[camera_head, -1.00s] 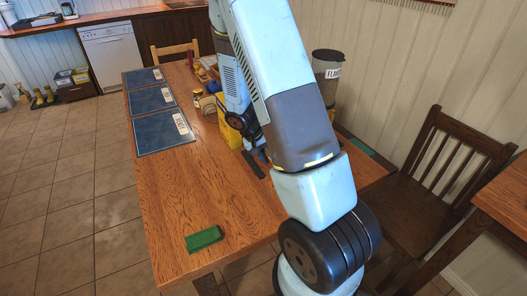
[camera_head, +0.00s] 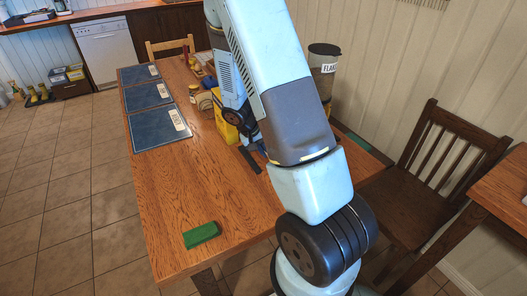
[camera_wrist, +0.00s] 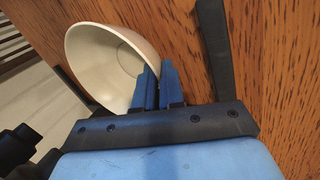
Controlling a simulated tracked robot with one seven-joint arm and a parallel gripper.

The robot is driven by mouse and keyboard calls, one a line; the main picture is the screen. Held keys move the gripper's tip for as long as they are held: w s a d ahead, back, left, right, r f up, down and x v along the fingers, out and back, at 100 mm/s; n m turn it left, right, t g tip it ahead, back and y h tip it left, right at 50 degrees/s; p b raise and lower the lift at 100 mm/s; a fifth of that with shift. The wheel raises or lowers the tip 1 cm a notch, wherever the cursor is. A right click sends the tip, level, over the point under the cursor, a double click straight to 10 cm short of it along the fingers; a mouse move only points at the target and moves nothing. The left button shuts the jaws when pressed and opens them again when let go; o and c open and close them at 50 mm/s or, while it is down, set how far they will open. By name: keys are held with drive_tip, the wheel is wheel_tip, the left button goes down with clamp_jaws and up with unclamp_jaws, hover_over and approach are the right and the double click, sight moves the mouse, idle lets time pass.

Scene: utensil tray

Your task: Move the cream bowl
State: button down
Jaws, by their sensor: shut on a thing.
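The cream bowl (camera_wrist: 100,60) shows in the wrist view at upper left, its hollow inside facing the camera. My gripper (camera_wrist: 157,82) has its blue fingers closed on the near right part of the bowl's rim. The wood tabletop lies behind and right of the bowl, and pale floor shows to its left. I cannot tell how high the bowl is above the table. In the head view the bowl is hidden behind my arm, and the gripper is mostly hidden too.
A yellow box (camera_head: 224,122), a jar (camera_head: 195,92) and a flakes canister (camera_head: 323,65) stand around my arm.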

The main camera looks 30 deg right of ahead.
drive_tip(key=c, duration=1.2)
unclamp_jaws()
drive_tip(key=shift+o, duration=0.2)
drive_tip(key=v, duration=1.3)
drive_tip(key=shift+a+r, duration=0.2)
drive_tip(key=shift+r, duration=0.15)
drive_tip(key=shift+w, duration=0.1)
drive_tip(key=s+a+r+t+y, duration=0.1)
drive_tip(key=s+r, duration=0.3)
drive_tip(key=r, duration=0.4)
drive_tip(key=s+a+r+t+y, duration=0.1)
drive_tip(key=s+r+t+y, duration=0.1)
drive_tip(key=s+r, duration=0.4)
drive_tip(key=s+a+r+n+t+y, duration=0.1)
drive_tip(key=s+a+r+n+t, duration=0.1)
drive_tip(key=s+r, duration=0.9)
drive_tip(key=shift+s+a+t+y, duration=0.4)
drive_tip(key=shift+s+a+t, duration=0.45)
drive_tip(key=shift+s, duration=0.1)
